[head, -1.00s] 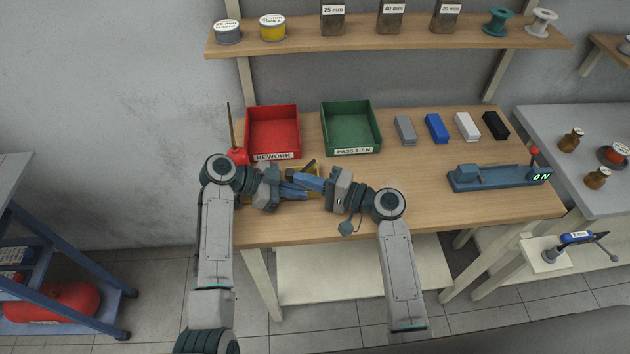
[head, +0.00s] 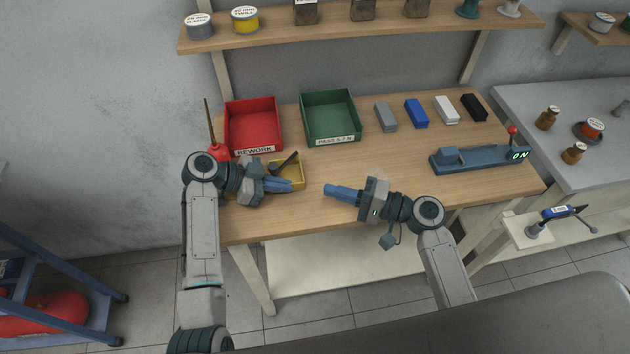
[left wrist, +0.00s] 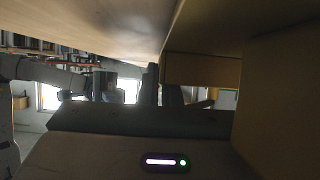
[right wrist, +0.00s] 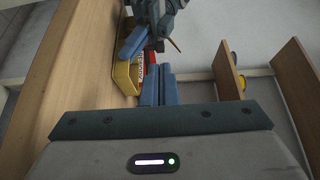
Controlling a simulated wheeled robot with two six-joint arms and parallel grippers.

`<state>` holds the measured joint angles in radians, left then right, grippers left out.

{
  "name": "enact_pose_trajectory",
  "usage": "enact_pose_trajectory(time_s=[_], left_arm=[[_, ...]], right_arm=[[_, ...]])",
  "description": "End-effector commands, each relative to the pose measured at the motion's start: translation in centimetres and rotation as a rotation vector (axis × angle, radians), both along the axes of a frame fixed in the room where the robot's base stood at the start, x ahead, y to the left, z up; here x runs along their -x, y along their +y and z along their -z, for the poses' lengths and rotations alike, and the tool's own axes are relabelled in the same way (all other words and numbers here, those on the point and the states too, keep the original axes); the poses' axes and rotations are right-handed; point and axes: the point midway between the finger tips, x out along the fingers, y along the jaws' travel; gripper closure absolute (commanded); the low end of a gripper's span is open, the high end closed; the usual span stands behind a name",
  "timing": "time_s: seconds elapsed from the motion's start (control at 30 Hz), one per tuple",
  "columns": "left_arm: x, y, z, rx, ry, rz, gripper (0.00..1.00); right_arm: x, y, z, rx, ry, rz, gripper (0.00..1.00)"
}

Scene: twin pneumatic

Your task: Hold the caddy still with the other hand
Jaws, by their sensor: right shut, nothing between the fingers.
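The caddy (head: 299,176) is a small yellow open box on the bench, with a dark tool (head: 289,159) leaning out of it. The caddy also shows in the right wrist view (right wrist: 122,75). My left gripper (head: 290,186) has its blue fingers at the caddy's near left side, partly covering it; whether they grip the wall is unclear. In the left wrist view the fingers are dark and hard to read.
A red REWORK bin (head: 253,147) and a green PASS bin (head: 333,136) stand behind the caddy. A red oil can (head: 219,152) is near my left wrist. The bench centre is clear.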

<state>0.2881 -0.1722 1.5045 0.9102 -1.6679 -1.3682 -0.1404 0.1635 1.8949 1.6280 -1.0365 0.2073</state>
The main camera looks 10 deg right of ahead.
Motion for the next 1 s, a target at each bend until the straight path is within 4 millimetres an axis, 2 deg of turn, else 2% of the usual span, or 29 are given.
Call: enact_pose_trajectory(time_s=[0.2, 0.5, 0.63, 1.0], left_arm=[[-0.1, 0.0, -0.1, 0.0, -0.002, 0.0, 1.0], [-0.1, 0.0, -0.1, 0.0, -0.002, 0.0, 1.0], [-0.1, 0.0, -0.1, 0.0, -0.003, -0.001, 0.73], [-0.1, 0.4, -0.2, -0.001, -0.003, -0.001, 0.71]], right_arm=[[1.1, -1.5, 0.0, 0.0, 0.001, 0.0, 1.0], [1.2, -1.6, 0.0, 0.0, 0.0, 0.0, 1.0], [1.2, -1.6, 0.0, 0.0, 0.0, 0.0, 1.0], [1.1, -1.6, 0.0, -0.001, 0.0, 0.0, 1.0]])
